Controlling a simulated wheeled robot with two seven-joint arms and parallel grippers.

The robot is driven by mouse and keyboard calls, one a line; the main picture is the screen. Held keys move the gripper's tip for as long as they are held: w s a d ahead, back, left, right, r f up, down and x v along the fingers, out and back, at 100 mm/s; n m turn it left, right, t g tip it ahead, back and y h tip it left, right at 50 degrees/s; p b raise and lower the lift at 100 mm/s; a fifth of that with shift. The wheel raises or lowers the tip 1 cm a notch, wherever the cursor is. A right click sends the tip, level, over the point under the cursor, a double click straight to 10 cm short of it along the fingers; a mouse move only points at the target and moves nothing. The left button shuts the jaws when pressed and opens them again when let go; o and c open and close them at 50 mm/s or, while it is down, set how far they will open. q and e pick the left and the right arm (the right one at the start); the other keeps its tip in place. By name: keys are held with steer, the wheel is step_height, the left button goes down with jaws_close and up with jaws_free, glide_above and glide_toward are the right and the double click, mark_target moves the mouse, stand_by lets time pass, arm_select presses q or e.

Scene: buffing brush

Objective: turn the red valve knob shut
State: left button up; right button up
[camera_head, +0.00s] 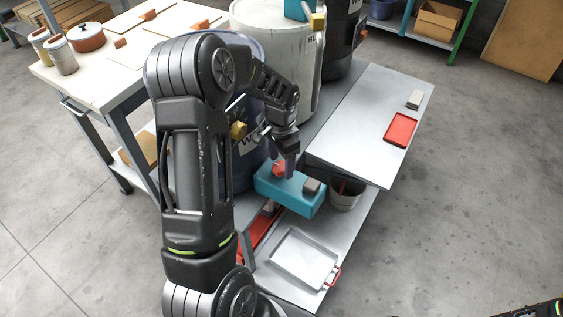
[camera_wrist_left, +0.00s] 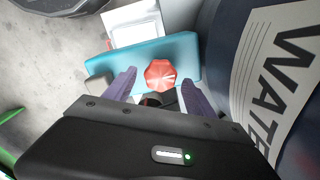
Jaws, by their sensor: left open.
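The red valve knob (camera_wrist_left: 160,75) is faceted and shows between my left gripper's fingers in the left wrist view. In the head view the knob (camera_head: 279,169) is partly hidden by the gripper. Behind it is a teal box (camera_wrist_left: 184,51), which also shows in the head view (camera_head: 301,203). My left gripper (camera_wrist_left: 157,84) is open, with one purple finger to each side of the knob. I cannot tell whether either finger touches it. In the head view the left gripper (camera_head: 285,163) points down at the knob. My right gripper is not in view.
A dark blue drum labelled WATER (camera_wrist_left: 225,60) stands close beside the left gripper. A grey block (camera_wrist_left: 98,86) is on the teal box. A metal tray (camera_head: 301,260) lies below, and a bucket (camera_head: 344,199) stands beside the box. A grey shelf (camera_head: 352,145) holds a red tray (camera_head: 400,129).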

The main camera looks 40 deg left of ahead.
mark_target(282, 165)
arm_select(q)
step_height(282, 165, up, 7)
steer(key=shift+r, duration=0.15)
stand_by(0.7)
